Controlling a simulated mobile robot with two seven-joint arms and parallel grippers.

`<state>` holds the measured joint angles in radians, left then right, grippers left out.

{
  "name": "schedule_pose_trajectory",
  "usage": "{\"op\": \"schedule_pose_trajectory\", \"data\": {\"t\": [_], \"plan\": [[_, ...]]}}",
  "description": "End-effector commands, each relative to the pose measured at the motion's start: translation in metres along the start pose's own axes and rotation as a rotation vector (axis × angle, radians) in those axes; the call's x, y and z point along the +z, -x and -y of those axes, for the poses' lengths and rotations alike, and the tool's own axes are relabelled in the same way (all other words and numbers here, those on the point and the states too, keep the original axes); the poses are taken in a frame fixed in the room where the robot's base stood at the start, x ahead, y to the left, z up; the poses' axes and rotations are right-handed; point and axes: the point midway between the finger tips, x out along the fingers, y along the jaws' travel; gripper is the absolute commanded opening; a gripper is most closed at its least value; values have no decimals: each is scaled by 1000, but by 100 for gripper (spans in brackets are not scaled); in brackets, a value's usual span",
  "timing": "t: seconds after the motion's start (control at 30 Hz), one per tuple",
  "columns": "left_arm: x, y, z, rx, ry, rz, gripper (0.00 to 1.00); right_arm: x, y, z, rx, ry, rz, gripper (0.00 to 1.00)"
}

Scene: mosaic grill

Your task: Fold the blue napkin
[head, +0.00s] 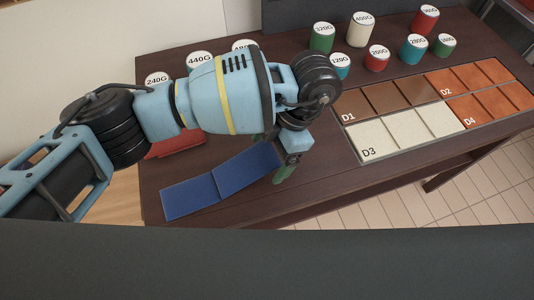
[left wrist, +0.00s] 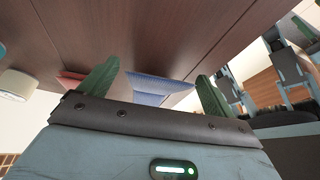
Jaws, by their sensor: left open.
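The blue napkin (head: 190,197) lies at the front left of the dark table as two panels meeting at a crease, the right panel set at an angle to the left one. My left gripper (head: 284,174) is just beyond the napkin's right end, pointing down, with green fingers. In the left wrist view the green fingers stand wide apart and empty, and the napkin (left wrist: 158,88) shows between and beyond them. I cannot tell whether a finger touches it. My right gripper is in neither view.
A red flat item (head: 175,148) lies behind the napkin, partly hidden by my arm. Labelled canisters, such as the green one (head: 322,39), stand along the back. A tile board (head: 400,130) with sections D1 to D4 fills the right. The table's front edge is close to the napkin.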

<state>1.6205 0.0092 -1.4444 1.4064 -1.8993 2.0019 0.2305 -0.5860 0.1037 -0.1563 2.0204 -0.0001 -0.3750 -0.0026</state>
Motion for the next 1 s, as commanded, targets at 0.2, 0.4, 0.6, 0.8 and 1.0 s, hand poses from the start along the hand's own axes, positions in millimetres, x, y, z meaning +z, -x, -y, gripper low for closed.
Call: {"op": "schedule_pose_trajectory", "data": {"t": [0.2,0.4,0.6,0.8,1.0], "plan": [[0,-16,0,1,-1,1,90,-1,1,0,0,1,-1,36],[0,-18,0,2,-1,1,90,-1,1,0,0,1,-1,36],[0,-18,0,2,-1,1,76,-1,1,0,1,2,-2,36],[0,-17,0,2,-1,1,49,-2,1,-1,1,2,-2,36],[0,-17,0,2,-1,1,26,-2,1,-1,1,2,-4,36]]}}
